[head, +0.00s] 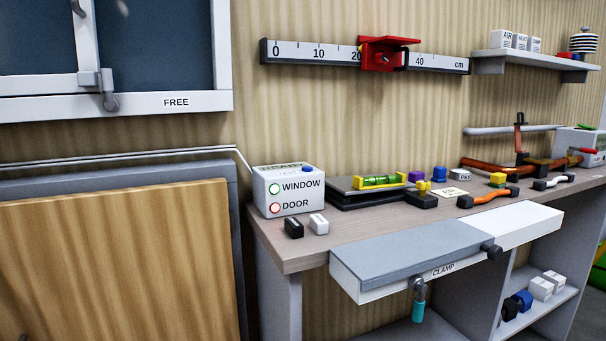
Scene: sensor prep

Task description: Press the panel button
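The panel (297,202) is a small white box at the left end of the workbench. Its front has a green-ringed light by the word WINDOW and a red-ringed light by the word DOOR. A blue button (307,169) sits on the right part of its top, and nothing covers it. The lettering on top, beside the button, is too small to read surely. My gripper is not in view.
A black block (293,228) and a white block (319,224) stand before the panel. A drawer-like CLAMP unit (420,255) juts from the bench front. A window marked FREE (150,55) hangs upper left.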

